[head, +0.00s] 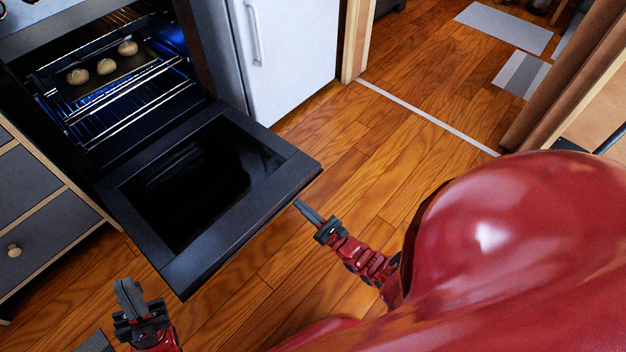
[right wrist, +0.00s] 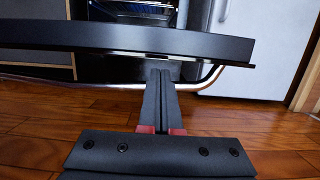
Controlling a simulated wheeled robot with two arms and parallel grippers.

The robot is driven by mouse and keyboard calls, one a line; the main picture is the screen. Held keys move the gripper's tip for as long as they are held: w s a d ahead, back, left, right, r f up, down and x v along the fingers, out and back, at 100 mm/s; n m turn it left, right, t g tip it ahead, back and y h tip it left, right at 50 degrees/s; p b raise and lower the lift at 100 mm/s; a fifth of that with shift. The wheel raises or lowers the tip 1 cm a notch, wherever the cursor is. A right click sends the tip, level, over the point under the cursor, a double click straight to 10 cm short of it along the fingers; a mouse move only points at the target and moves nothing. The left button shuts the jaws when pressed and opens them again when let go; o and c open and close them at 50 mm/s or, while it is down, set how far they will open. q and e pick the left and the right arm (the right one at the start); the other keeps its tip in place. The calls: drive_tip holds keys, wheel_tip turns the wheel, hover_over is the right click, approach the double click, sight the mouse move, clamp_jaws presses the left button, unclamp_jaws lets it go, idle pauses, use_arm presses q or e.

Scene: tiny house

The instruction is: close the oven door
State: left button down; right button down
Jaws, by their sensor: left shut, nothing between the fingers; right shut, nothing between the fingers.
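The oven (head: 95,60) has its black door (head: 270,145) folded down, sticking out over the floor with its dark window facing up. In the right wrist view the door (right wrist: 130,38) spans the top as a dark slab, with a silver handle bar (right wrist: 205,82) below it. My right gripper (head: 302,205) is shut and empty, just off the door's right front corner; in the right wrist view its fingers (right wrist: 160,78) point in below the door's edge. I cannot tell whether they touch. My left gripper (head: 124,285) is shut and empty, left of the door's near corner.
Inside the oven, a tray (head: 112,72) with three pale buns rests above wire racks (head: 125,95). Grey drawers (head: 45,215) stand left of the oven, a white fridge (head: 290,50) to its right. Wooden floor (head: 350,150) is clear right of the door.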

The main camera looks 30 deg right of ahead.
drive_tip(key=shift+b+x, duration=0.3)
drive_tip(key=shift+x, duration=0.95)
